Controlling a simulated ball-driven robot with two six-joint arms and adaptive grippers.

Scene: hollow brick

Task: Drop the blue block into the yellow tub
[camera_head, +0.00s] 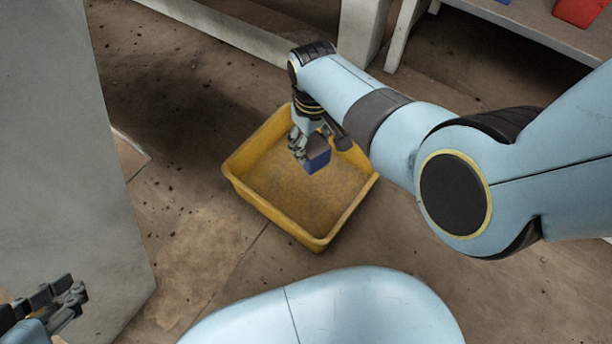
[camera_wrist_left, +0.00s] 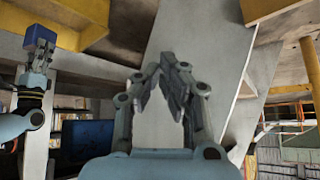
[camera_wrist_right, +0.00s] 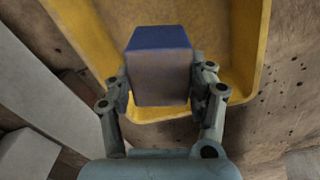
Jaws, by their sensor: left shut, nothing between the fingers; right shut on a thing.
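The yellow tub (camera_head: 330,238) stands on the floor in the middle of the head view, with an empty bottom. My right gripper (camera_head: 308,150) is over the tub and shut on the blue block (camera_head: 318,156). The right wrist view shows the block (camera_wrist_right: 158,68) between both fingers of the right gripper (camera_wrist_right: 160,85), with the tub's wall (camera_wrist_right: 255,50) beyond it. The block appears held above the tub's floor, clear of the walls. My left gripper (camera_head: 76,297) is at the lower left of the head view, away from the tub. Its fingers (camera_wrist_left: 173,75) are closed and empty.
A grey slab (camera_head: 60,150) rises at the left, close to my left gripper. A grey bench (camera_head: 540,28) stands at the upper right with a red object (camera_head: 580,11) on it. Bare floor (camera_head: 210,230) lies around the tub.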

